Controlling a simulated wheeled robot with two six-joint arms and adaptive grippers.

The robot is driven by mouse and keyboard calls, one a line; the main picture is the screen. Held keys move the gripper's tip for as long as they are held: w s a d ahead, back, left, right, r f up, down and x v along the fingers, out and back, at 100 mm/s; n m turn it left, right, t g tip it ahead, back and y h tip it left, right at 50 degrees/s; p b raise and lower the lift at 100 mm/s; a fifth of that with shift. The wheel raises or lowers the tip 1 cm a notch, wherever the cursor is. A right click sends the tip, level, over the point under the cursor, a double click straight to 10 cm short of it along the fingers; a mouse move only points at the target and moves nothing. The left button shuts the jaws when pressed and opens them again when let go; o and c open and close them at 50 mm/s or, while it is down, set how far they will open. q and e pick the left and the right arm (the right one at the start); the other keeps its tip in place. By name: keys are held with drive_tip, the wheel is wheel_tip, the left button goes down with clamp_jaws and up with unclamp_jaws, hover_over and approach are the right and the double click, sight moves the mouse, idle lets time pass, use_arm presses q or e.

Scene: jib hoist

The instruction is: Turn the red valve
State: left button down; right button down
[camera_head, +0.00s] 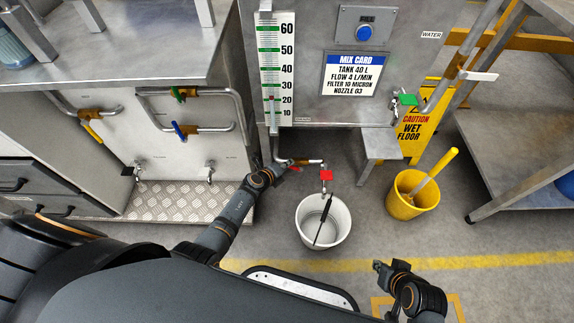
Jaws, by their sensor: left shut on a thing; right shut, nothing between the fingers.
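The red valve (294,168) is a small red lever on a brass body in the pipe below the grey tank. The fingers hide part of the lever. My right gripper (379,267) is shut and empty, low over the floor to the right of the bucket, well away from the valve.
A yellow bucket (412,193) and a yellow wet floor sign (414,130) stand to the right. A green-marked tap (406,99) is on the tank. Yellow, green and blue valve levers are on the left panel. Floor between the buckets is clear.

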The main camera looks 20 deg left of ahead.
use_arm(q)
drive_tip(key=c, duration=1.3)
unclamp_jaws()
drive_tip(key=shift+c, duration=0.2)
drive_tip(key=v, duration=1.2)
